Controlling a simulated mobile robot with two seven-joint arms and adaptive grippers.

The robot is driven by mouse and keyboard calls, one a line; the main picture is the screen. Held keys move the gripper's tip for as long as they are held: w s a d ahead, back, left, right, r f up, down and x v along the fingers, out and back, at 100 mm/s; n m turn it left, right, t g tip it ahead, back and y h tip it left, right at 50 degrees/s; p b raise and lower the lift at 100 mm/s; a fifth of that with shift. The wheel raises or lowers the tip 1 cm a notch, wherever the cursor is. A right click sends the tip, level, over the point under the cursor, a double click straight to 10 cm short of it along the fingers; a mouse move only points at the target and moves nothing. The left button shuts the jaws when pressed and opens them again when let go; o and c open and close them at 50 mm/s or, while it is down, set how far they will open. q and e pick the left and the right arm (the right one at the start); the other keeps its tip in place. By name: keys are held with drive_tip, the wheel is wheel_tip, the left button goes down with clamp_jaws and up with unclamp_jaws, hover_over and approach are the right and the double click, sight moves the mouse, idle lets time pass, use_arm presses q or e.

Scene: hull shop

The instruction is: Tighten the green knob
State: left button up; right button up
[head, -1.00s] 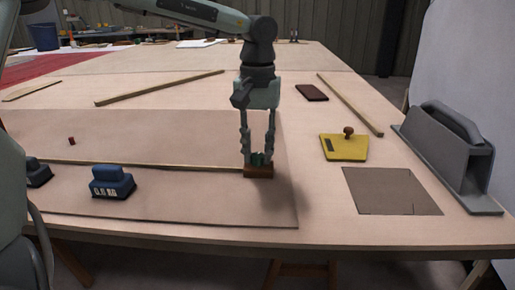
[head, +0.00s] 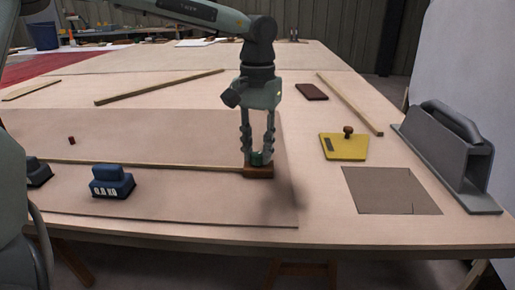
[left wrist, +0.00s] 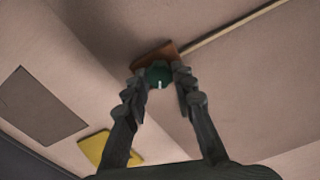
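The green knob (left wrist: 158,76), with a white mark on its top, sits on a small brown wooden block (left wrist: 154,54) at the end of a thin wooden strip. In the head view the knob (head: 257,158) is mostly hidden between my left fingertips, and the block (head: 258,172) shows below. My left gripper (head: 258,157) points down, one finger on each side of the knob, and appears shut on it. In the left wrist view the fingertips (left wrist: 157,75) press against the knob's sides. My right gripper is not in view.
Blue weights (head: 112,182) stand on the thin board to the left. To the right lie a yellow plate with a brown knob (head: 343,148), a brown sheet (head: 392,191) and a grey handled tool (head: 450,155). A dark red block (head: 311,92) lies behind.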

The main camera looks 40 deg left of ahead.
sight(257, 154)
use_arm(q)
drive_tip(key=o, duration=0.4)
drive_tip(key=shift+o, duration=0.2)
wheel_tip(257, 154, up, 12)
idle(0.7)
